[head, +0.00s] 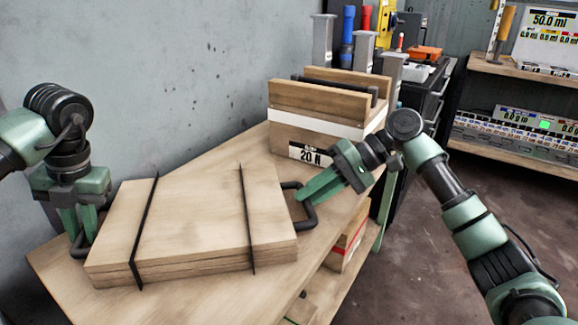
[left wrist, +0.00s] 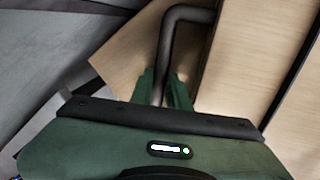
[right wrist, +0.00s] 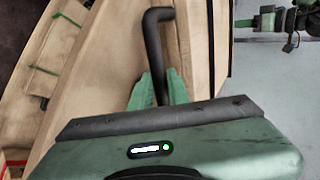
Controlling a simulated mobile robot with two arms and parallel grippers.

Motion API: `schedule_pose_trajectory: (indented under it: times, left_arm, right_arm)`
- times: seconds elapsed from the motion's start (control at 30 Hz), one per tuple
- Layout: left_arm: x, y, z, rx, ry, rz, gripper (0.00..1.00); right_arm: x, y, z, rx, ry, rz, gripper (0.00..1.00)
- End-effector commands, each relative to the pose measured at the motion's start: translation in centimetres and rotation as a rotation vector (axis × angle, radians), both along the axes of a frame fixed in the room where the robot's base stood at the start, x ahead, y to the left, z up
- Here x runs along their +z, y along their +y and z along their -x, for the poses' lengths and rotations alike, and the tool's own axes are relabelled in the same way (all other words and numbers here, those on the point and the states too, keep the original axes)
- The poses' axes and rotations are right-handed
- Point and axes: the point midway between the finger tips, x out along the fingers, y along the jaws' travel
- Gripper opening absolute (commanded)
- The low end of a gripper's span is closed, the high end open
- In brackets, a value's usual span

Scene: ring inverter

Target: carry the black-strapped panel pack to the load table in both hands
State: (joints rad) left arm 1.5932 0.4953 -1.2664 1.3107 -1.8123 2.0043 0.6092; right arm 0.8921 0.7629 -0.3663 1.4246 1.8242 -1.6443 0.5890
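The panel pack (head: 195,225) is a flat stack of pale wood panels with two black straps and a dark handle at each end. It lies on a wooden tabletop (head: 62,262). My left gripper (head: 80,232) is at the left handle (left wrist: 170,40), with its fingers on both sides of the bar and close against it. My right gripper (head: 308,192) is at the right handle (right wrist: 157,40), its fingers likewise closed around the bar. Both handles pass between the fingertips in the wrist views. I cannot tell which surface is the load table.
A wooden box (head: 292,132) with a white band and a "20" label stands behind the pack. Grey posts (head: 322,42) and a dark cabinet are further back. A shelf (head: 515,140) with instruments stands at the right. The floor (head: 410,260) at the right is open.

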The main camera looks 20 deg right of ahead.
Motion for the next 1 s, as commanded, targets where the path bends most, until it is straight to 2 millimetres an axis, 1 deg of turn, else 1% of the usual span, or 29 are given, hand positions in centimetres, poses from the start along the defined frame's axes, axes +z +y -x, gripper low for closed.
schedule_pose_trajectory:
  times: [0.03,0.07,0.53,0.63,0.77,1.0]
  left_arm:
    - [0.1,0.0,0.0,0.001,0.000,0.000,0.30]
    - [0.1,0.0,0.0,0.001,0.000,0.000,0.38]
    - [0.1,0.0,0.0,0.000,0.000,0.000,0.38]
    - [0.5,-0.1,0.0,0.000,-0.001,0.000,0.38]
    - [2.0,-0.4,0.0,0.000,-0.004,0.000,0.38]
    - [5.7,-1.1,0.1,0.000,-0.004,0.000,0.38]
  right_arm:
    - [0.1,0.0,0.0,-0.001,-0.001,0.000,0.30]
    - [0.1,0.0,0.0,-0.001,-0.001,0.000,0.38]
    - [0.0,0.0,0.0,0.000,0.002,0.002,0.38]
    - [0.0,0.0,0.0,0.000,0.003,0.003,0.38]
    - [-0.1,0.0,0.0,0.000,0.003,0.003,0.38]
    - [-0.1,0.0,0.0,0.000,0.003,0.003,0.38]
